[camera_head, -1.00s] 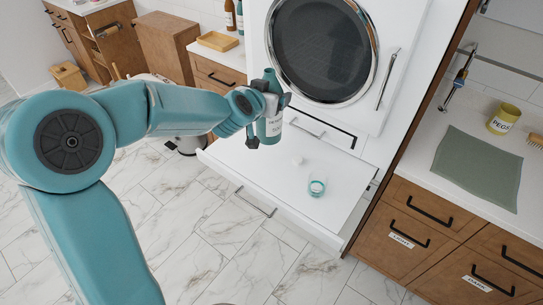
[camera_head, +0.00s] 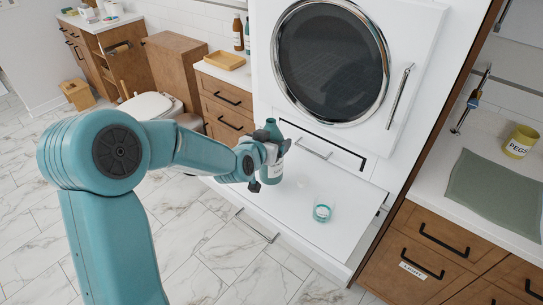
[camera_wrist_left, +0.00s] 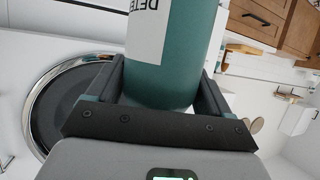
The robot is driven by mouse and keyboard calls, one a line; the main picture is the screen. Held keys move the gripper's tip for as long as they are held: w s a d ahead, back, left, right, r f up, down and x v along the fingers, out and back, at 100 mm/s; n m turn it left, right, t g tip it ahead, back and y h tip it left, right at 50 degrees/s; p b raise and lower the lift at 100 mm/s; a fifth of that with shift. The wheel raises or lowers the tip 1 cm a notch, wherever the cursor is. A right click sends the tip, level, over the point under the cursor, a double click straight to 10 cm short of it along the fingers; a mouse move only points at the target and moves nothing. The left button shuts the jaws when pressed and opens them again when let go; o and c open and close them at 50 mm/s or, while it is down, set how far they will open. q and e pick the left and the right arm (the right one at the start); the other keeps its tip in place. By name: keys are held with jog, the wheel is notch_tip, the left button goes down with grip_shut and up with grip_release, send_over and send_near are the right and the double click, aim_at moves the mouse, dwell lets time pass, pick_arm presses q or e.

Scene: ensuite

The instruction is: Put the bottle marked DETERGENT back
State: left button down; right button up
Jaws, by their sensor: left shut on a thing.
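The teal bottle (camera_head: 274,172) with a white label is upright over the pulled-out white shelf (camera_head: 240,205) below the round-doored machine. I cannot tell whether its base touches the shelf. My left gripper (camera_head: 270,155) is shut around the bottle's body. In the left wrist view the bottle (camera_wrist_left: 175,70) stands between the two fingers (camera_wrist_left: 163,85), and its label shows the letters "DETE". My right gripper is not in view.
A small clear cup with teal contents (camera_head: 322,212) stands on the shelf, right of the bottle. A round-doored machine (camera_head: 330,62) rises behind. A yellow tray (camera_head: 224,61) and brown bottle (camera_head: 238,32) stand on the left counter. A PEGS tin (camera_head: 520,141) and green mat (camera_head: 495,190) lie right.

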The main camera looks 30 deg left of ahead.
pick_arm(q)
notch_tip(320, 180, down, 5)
jog(key=shift+w+r, duration=0.1)
jog(key=shift+r, duration=0.05)
jog(key=shift+d+r, duration=0.1)
jog(key=shift+f, duration=0.2)
grip_release()
jog(key=b+v, duration=0.2)
jog(key=v, duration=1)
jog(key=shift+r, duration=0.2)
